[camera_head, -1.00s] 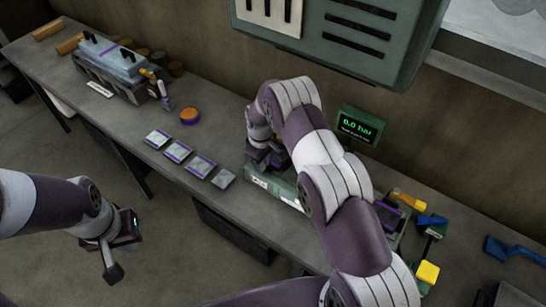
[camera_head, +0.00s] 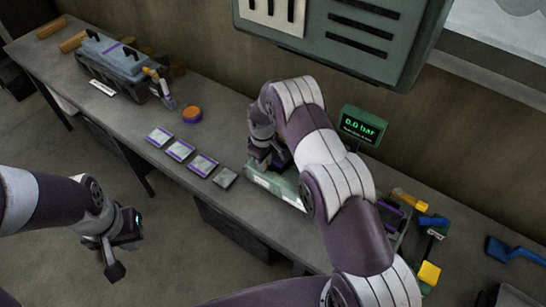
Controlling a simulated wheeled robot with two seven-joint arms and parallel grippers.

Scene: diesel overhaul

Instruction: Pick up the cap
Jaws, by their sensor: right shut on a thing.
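My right gripper (camera_head: 268,160) is down at the green box-shaped fixture (camera_head: 272,184) on the bench. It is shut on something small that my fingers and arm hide. I cannot make out a cap there. My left gripper (camera_head: 116,262) hangs at the lower left, in front of the bench and away from everything on it. Its fingers are too small and dark to tell whether they are open. A round orange-topped piece (camera_head: 191,115) lies on the bench; I cannot tell whether it is a cap.
Several flat square plates (camera_head: 180,150) lie in a row along the bench (camera_head: 145,180). A blue-grey toolbox (camera_head: 112,62) stands further left. A display (camera_head: 362,126) reading 0.0 bar stands behind my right arm. Yellow (camera_head: 429,273) and blue (camera_head: 515,251) items lie at right.

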